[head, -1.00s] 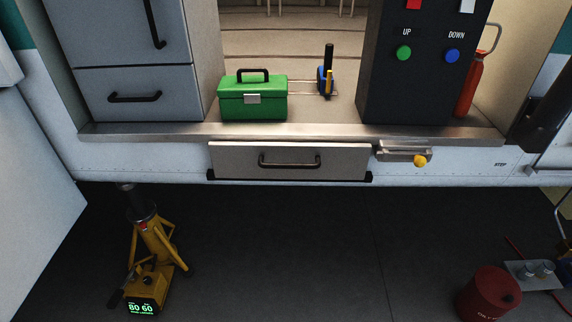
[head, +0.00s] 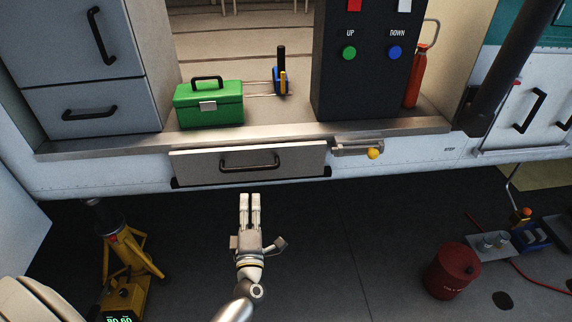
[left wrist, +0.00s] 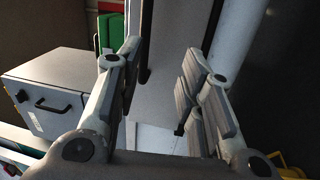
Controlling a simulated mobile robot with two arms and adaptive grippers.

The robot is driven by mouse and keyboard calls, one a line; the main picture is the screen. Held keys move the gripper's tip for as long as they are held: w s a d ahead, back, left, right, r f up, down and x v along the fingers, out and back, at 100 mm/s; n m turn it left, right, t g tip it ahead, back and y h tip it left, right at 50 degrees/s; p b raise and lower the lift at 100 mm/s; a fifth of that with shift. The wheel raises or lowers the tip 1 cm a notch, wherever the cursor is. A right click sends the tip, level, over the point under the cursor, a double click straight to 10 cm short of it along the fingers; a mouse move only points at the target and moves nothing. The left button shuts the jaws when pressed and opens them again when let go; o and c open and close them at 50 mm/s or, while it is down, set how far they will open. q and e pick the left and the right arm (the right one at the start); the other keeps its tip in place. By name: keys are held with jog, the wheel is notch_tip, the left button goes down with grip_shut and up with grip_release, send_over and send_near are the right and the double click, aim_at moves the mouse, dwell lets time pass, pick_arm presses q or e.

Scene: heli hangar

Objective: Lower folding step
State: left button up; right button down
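The folding step (head: 198,166) is a pale grey panel with a black bar handle (head: 250,162), upright against the body just below the metal sill. A yellow knob (head: 373,153) sits on a metal latch fitting to its right. My left gripper (head: 250,196) is just below the panel in the head view, fingers pointing up at it, apart from the handle. In the left wrist view the fingers (left wrist: 160,80) stand apart with nothing between them, and a pale panel with a dark bar lies beyond. My right gripper is not in view.
A green toolbox (head: 208,105) stands on the sill floor. A black control box (head: 365,90) with UP and DOWN buttons is beside it. A yellow jack (head: 125,265) stands low left and a red can (head: 452,270) low right. The dark floor between them is clear.

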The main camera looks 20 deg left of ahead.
aim_at(248, 169)
pick_arm(q)
jog(key=shift+n+y, duration=0.4)
jog(key=shift+n, duration=0.3)
jog(key=x, duration=0.4)
jog(key=r+p+x, duration=0.1)
jog(key=x, duration=0.2)
jog(key=r+x, duration=0.1)
jog(key=x, duration=0.3)
jog(key=shift+a, duration=0.1)
jog(key=shift+w, duration=0.1)
grip_shut()
